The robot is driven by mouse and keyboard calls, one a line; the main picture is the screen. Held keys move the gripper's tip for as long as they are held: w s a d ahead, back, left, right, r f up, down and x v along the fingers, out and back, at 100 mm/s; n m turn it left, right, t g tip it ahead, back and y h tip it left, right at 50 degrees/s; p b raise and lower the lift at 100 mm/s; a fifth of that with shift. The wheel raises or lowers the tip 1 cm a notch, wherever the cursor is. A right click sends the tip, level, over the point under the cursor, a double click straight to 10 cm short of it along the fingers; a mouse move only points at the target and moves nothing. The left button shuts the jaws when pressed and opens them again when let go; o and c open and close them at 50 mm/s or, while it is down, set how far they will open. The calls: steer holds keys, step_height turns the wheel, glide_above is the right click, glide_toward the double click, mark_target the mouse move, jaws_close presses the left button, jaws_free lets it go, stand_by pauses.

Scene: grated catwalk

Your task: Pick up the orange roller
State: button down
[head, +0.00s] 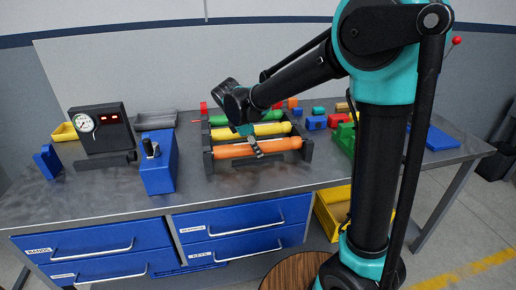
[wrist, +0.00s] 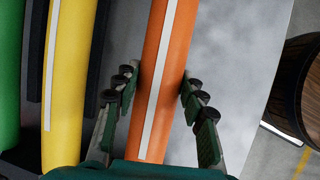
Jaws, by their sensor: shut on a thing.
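The orange roller (head: 232,150) lies across the front of a dark rack on the grey bench, nearest the bench's front edge. In the wrist view the orange roller (wrist: 165,75), with a pale stripe along it, runs between the two fingers. My gripper (head: 254,146) is over the roller's middle in the head view. In the wrist view my gripper (wrist: 158,88) has one finger on each side of the roller, shut on it. The roller still appears level in the rack.
A yellow roller (head: 262,130) and a green roller (head: 222,119) lie behind it in the rack (head: 307,149). A blue box (head: 159,165) and a gauge panel (head: 100,128) stand to the left. Coloured blocks, including a green one (head: 345,139), lie to the right.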

step_height(320, 180, up, 20)
stand_by(0.7)
